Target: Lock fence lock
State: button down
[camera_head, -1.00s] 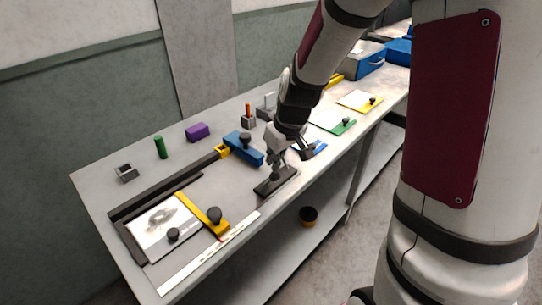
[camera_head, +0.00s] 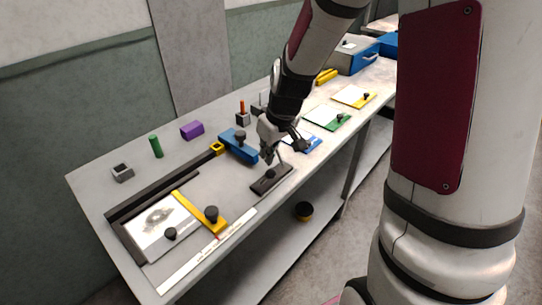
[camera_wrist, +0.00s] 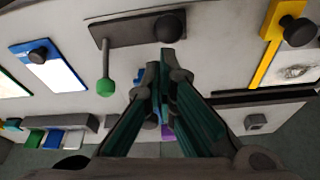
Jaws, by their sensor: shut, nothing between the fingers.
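A dark plate (camera_head: 282,181) lies near the front edge of the bench. It carries a round black knob (camera_wrist: 168,27), and a grey lever with a green ball end (camera_wrist: 105,87) shows beside it in the wrist view. The lever is not clear in the head view, where my arm covers that area. The yellow fence (camera_head: 190,207) with a black knob (camera_head: 211,213) lies across a white sheet to the left. My gripper (camera_wrist: 163,65) is shut and empty, just above the plate; it also shows in the head view (camera_head: 268,160).
A blue block (camera_head: 238,147) with a black knob stands behind the plate. A dark rail (camera_head: 150,193) runs to its left. A green cylinder (camera_head: 156,147), a purple block (camera_head: 192,130) and a grey socket (camera_head: 122,172) stand at the back. Boards lie to the right.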

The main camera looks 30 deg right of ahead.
jog(key=s+d+r, duration=0.3)
jog(key=s+r, duration=0.3)
jog(key=s, duration=0.1)
jog(key=shift+p, duration=0.35)
jog(key=s+a+r+m, duration=0.1)
jog(key=s+a+r, duration=0.3)
jog(key=s+r, duration=0.2)
jog(key=s+a+r+m+t+h, duration=0.1)
jog(key=s+a+r, duration=0.3)
jog(key=s, duration=0.6)
notch_tip(320, 180, up, 3)
jog(key=shift+s+f+m, duration=0.2)
jog(key=shift+m, duration=0.2)
